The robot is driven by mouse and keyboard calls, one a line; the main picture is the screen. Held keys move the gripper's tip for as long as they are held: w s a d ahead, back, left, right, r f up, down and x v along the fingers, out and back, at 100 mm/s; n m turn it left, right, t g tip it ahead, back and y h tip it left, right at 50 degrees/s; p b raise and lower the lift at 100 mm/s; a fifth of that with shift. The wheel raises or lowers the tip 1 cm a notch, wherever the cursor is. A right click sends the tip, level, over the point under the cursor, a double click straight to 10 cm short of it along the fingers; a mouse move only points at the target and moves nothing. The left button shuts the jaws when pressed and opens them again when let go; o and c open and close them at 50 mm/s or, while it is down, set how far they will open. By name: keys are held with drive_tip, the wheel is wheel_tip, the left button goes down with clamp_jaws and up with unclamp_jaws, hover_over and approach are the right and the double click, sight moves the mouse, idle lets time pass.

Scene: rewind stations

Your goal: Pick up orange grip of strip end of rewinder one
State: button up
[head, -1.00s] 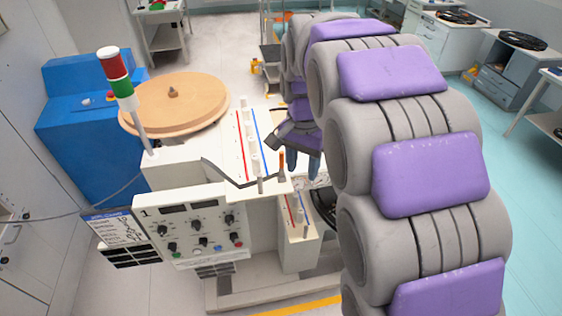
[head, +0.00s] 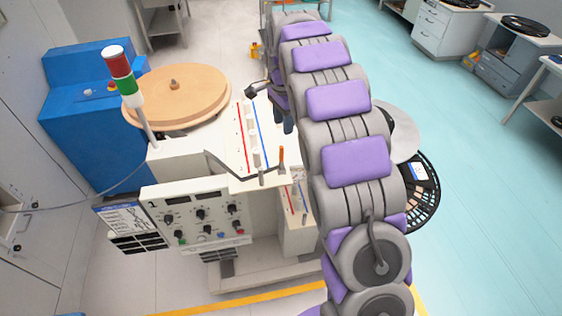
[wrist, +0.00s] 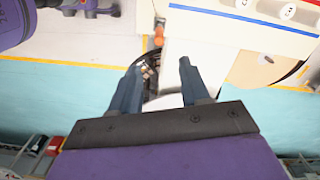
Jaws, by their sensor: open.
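Rewinder one (head: 178,160) is the white machine with a panel marked 1 at centre left. A dark strip (head: 226,170) runs across its front top edge to the orange grip (head: 281,156), which stands upright near the right corner. In the wrist view the orange grip (wrist: 158,38) shows small at the top, beyond the fingers and apart from them. My gripper (head: 284,124) is above the right side of the machine, behind the grip in the head view. In the wrist view my gripper (wrist: 161,72) is open with nothing between its dark fingers.
A round tan disc (head: 190,88) lies on the machine's back left, beside a red-green signal light (head: 122,75). A blue cabinet (head: 75,125) stands at left. Open teal floor (head: 480,200) lies at right.

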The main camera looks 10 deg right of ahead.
sight(281, 154)
wheel_tip(281, 154, down, 9)
drive_tip(key=shift+r, duration=0.15)
drive_tip(key=shift+a+f+p, duration=0.15)
drive_tip(key=shift+f+p, duration=0.15)
drive_tip(key=shift+f, duration=1.05)
drive_tip(key=shift+a+f+p, duration=0.15)
drive_tip(key=shift+f+p, duration=0.15)
drive_tip(key=shift+f, duration=1)
drive_tip(key=shift+r, duration=0.1)
drive_tip(key=shift+c, duration=0.4)
clamp_jaws()
